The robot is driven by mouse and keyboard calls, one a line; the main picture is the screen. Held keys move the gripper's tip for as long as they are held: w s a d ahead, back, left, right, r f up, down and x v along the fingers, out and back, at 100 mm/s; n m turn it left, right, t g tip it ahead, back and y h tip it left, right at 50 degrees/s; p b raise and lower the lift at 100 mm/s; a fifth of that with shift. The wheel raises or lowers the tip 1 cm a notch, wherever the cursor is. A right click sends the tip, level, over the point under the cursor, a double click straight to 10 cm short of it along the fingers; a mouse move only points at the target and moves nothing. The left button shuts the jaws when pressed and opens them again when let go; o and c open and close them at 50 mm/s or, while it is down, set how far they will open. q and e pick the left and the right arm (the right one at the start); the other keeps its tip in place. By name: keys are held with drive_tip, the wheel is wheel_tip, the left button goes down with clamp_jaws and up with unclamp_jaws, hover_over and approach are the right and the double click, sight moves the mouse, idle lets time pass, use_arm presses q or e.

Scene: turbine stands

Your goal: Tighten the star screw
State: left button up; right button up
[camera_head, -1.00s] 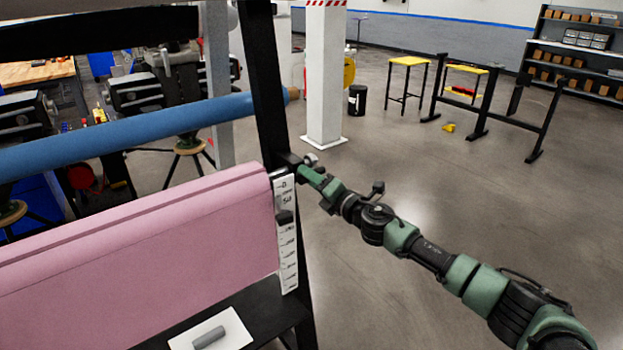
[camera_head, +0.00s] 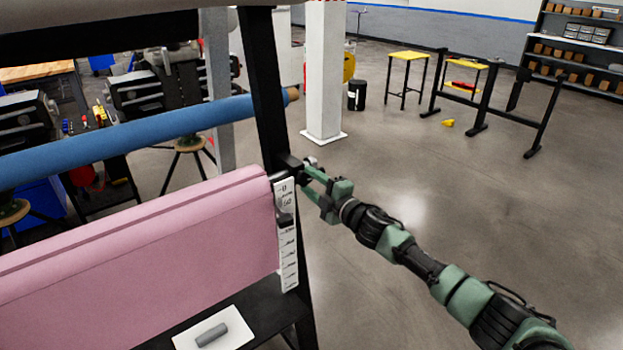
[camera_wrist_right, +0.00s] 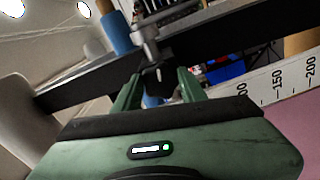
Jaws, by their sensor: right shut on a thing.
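My right gripper (camera_head: 307,175) comes in from the right and is shut on the screw. The fingertips partly hide the screw's head. My left gripper is in neither view.
A pink panel (camera_head: 140,250) fills the lower left, with a blue roll (camera_head: 130,130) behind it. A white plate (camera_head: 240,335) with a grey cylinder lies on the black shelf. A white column (camera_head: 325,80) stands behind.

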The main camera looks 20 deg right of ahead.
drive_tip(key=m+p, duration=0.1)
drive_tip(key=m, duration=0.3)
drive_tip(key=shift+a+f+m, duration=0.1)
drive_tip(key=shift+m, duration=0.3)
drive_tip(key=shift+p, duration=0.3)
drive_tip(key=o, duration=1.4)
drive_tip(key=shift+c, duration=0.2)
drive_tip(key=shift+s, duration=0.1)
